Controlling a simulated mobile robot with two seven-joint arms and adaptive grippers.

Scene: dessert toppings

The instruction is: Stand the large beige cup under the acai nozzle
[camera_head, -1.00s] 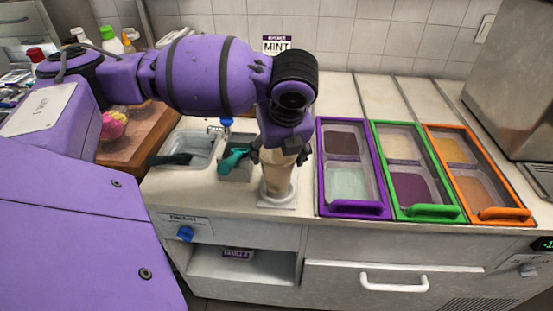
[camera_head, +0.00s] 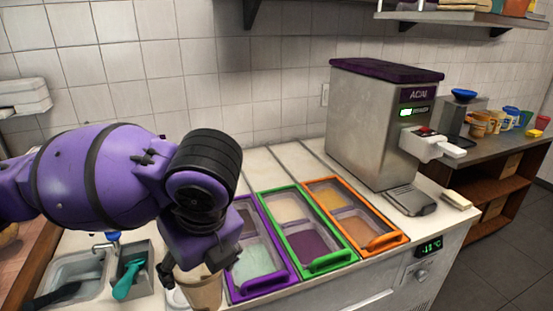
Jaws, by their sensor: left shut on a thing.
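The large beige cup (camera_head: 203,290) is upright at the lower middle-left, partly cut off by the bottom edge of the view. My left gripper (camera_head: 200,276) is shut on it near its rim, and my wrist hides part of the cup. The acai machine (camera_head: 365,120) is a steel box with a dark purple lid at the right of the counter. Its white nozzle (camera_head: 432,145) sticks out to the right, above a grey drip tray (camera_head: 411,200). The cup is well to the left of the nozzle. My right gripper is not in view.
Purple (camera_head: 284,281), green (camera_head: 327,262) and orange (camera_head: 383,243) framed topping bins lie between the cup and the machine. A small pale block (camera_head: 456,200) lies right of the drip tray. A sink (camera_head: 78,277) and a teal-handled scoop (camera_head: 127,280) are at the left. Shelving stands at the far right.

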